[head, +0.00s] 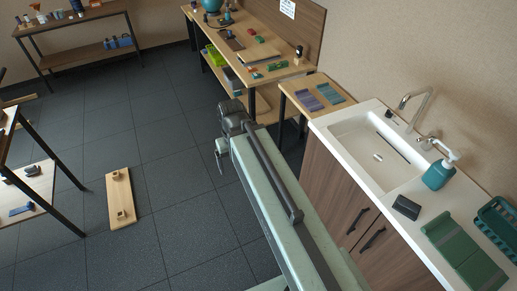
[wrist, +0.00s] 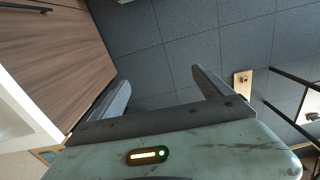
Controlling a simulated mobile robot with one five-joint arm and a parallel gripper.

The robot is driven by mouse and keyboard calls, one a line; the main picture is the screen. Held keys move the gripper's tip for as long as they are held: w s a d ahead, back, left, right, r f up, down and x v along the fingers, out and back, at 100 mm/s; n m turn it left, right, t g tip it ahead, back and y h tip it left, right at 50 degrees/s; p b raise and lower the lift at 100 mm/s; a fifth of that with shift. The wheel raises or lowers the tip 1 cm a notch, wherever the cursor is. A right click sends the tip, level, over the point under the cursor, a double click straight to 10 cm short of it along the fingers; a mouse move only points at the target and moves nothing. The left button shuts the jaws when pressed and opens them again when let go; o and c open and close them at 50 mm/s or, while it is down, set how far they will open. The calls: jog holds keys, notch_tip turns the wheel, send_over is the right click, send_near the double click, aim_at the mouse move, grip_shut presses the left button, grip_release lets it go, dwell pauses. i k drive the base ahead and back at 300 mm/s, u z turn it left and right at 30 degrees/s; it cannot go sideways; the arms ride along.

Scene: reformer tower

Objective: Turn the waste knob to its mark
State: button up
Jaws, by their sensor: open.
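A small dark fitting (head: 389,113) sits on the back left rim of the white sink (head: 345,131). It may be the waste knob, but it is too small for me to make out a mark or its angle. The sink has a drain in its basin and a curved metal tap (head: 415,97) behind it. My gripper (wrist: 160,76) is open and empty in the wrist view, its two dark fingers well apart over the floor. In the head view my arm reaches out left of the sink cabinet, well away from the fitting.
A teal soap bottle (head: 438,175), a dark block (head: 406,207), a green mat (head: 465,250) and a green basket (head: 497,220) are on the counter. A workbench (head: 262,50) stands behind. A wooden board (head: 121,199) lies at left; the tiled floor between is clear.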

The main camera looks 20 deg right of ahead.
aim_at(389, 114)
jog(key=z, duration=1.7)
jog(key=k, duration=1.25)
jog(key=u, duration=0.5)
jog(key=i, duration=0.6)
jog(key=u, duration=0.9)
jog(key=i, duration=3.35)
jog(key=z, duration=0.9)
jog(key=k, duration=0.5)
jog(key=u, duration=0.05)
